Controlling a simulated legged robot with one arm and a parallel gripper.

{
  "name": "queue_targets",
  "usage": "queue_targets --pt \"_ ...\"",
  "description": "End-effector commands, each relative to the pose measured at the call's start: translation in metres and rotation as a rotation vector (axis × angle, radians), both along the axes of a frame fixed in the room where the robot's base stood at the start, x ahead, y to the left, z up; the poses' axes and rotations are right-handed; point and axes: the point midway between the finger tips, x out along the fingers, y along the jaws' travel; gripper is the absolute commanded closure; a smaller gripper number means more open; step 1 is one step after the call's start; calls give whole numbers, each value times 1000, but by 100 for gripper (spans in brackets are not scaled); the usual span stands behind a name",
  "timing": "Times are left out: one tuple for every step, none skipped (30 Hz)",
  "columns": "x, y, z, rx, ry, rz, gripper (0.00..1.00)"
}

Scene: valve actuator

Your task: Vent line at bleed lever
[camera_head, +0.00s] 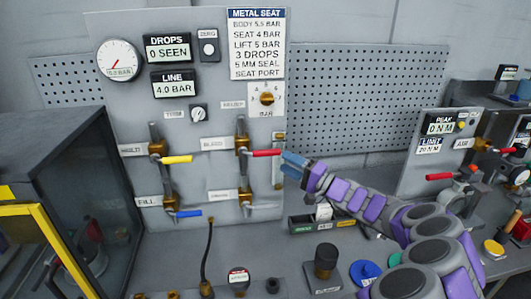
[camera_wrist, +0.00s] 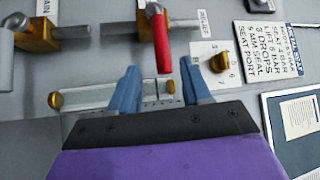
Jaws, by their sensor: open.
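The bleed lever (camera_head: 265,153) has a red handle and sticks out to the right from a brass valve beside a label that seems to read BLEED. In the wrist view the red handle (camera_wrist: 162,48) points down toward the gap between my fingertips. My gripper (camera_head: 291,163) has blue fingers and is just right of the handle's free end. In the wrist view my gripper (camera_wrist: 158,67) is open, with the handle tip between or just beyond the fingertips; contact cannot be told. The line display (camera_head: 174,84) reads 4.0 BAR. The drops display (camera_head: 168,47) reads 0 SEEN.
A yellow lever (camera_head: 176,159) and a blue lever (camera_head: 188,213) are on the left pipe. A brass knob (camera_wrist: 219,62) and a sight tube (camera_wrist: 110,95) lie close to my fingers. A dark cabinet (camera_head: 60,150) stands at left. A pegboard (camera_head: 350,95) is behind.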

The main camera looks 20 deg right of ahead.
Motion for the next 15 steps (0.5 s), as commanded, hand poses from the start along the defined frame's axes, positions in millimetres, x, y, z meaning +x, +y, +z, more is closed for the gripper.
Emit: queue_targets --pt "9 7 1 -2 0 3 52" --pt "14 10 2 -3 0 3 52" --pt "21 13 3 -4 1 3 52" --pt "26 16 5 -4 0 3 52" --pt "31 20 6 -4 0 4 52" --pt "37 23 7 -2 -1 3 52" --pt "42 26 8 -3 0 3 52" --pt "46 28 10 -3 -1 4 52" --pt "52 32 11 -3 -1 4 52" --pt "56 34 12 -2 -1 5 52" --pt "59 37 13 -2 -1 5 52" --pt "63 38 14 0 -1 3 52" --pt "66 39 14 -1 -1 3 52" --pt "69 41 15 -1 -1 3 52" --pt "72 42 16 0 -2 2 52"
